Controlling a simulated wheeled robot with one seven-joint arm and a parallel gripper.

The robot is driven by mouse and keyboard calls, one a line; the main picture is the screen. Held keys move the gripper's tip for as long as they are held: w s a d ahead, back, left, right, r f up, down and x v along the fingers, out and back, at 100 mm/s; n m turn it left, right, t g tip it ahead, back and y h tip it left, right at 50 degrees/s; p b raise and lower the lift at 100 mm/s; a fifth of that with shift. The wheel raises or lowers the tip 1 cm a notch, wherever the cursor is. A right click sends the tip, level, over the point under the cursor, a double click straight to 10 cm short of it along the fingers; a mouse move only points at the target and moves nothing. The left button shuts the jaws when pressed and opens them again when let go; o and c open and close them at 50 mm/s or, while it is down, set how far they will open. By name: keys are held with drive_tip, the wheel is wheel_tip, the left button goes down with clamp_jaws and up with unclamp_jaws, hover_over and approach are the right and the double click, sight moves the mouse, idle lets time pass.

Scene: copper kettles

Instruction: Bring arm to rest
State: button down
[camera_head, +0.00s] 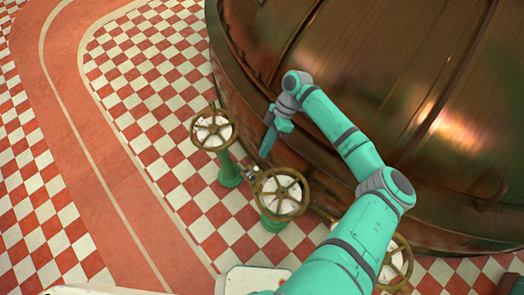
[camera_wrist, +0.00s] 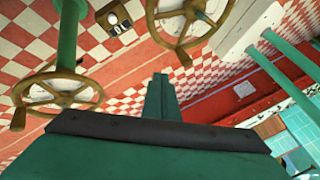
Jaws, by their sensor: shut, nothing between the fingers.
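My arm (camera_head: 335,125) is teal with grey joints and reaches up and left from the lower right in the head view. It is bent at the elbow, and its forearm runs in front of the copper kettle (camera_head: 390,60). My gripper (camera_head: 266,146) hangs downward, shut and empty, above the floor between two valve wheels and close to the kettle's base. In the wrist view my gripper (camera_wrist: 160,80) also shows as closed teal fingers. Whether it touches anything is not visible; it appears apart from the wheels.
A brass valve wheel (camera_head: 212,130) stands left of my gripper on a green post. Another wheel (camera_head: 281,193) stands just below it, and a third (camera_head: 396,263) is partly behind my arm. The red path (camera_head: 75,130) and the checkered floor at left are clear.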

drive_tip(key=shift+w+r, duration=0.2)
